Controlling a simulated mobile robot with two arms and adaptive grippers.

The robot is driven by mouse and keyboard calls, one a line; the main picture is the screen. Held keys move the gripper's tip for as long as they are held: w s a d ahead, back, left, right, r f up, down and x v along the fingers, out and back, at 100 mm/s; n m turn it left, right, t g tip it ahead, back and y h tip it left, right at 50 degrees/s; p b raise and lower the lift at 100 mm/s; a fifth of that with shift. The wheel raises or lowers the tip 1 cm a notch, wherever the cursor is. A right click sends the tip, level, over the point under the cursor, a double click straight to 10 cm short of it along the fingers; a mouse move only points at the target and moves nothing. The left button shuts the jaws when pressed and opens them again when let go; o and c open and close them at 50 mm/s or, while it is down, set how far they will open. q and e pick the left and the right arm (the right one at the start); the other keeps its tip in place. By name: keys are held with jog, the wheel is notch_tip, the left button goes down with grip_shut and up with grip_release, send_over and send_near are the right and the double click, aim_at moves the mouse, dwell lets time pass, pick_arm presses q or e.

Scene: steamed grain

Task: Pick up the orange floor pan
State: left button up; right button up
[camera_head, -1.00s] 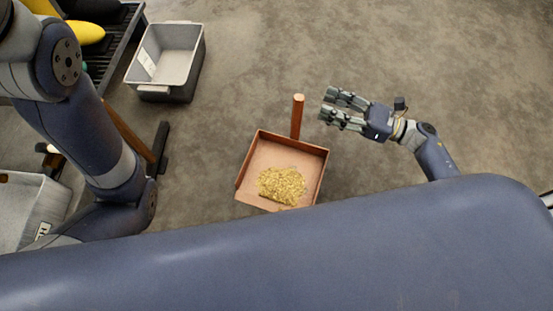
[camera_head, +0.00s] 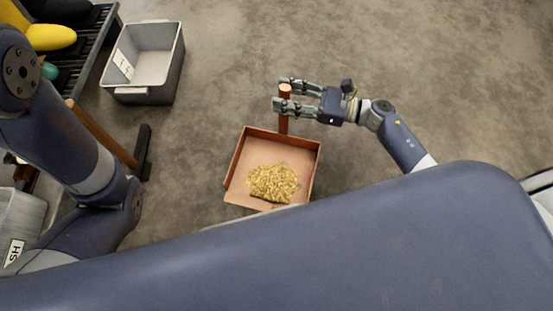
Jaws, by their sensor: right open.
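The orange floor pan (camera_head: 238,188) stands on the floor in the middle of the head view, with a heap of yellow grain (camera_head: 273,182) in it. Its upright handle (camera_head: 284,125) rises from the far edge. My right gripper (camera_head: 283,96) is open, with its two fingers on either side of the upper part of the handle. I cannot tell whether the fingers touch it. My left arm shows at the left, but its gripper is out of view.
A grey bin (camera_head: 145,93) stands on the floor at the upper left. A dark rack (camera_head: 88,58) with yellow boots (camera_head: 50,37) is at the far left. A light container (camera_head: 20,222) is at the lower left. The floor right of the pan is clear.

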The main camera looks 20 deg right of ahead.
jog(key=shift+w+a, duration=0.1)
jog(key=shift+a, duration=0.1)
grip_shut()
jog(key=shift+r, duration=0.15)
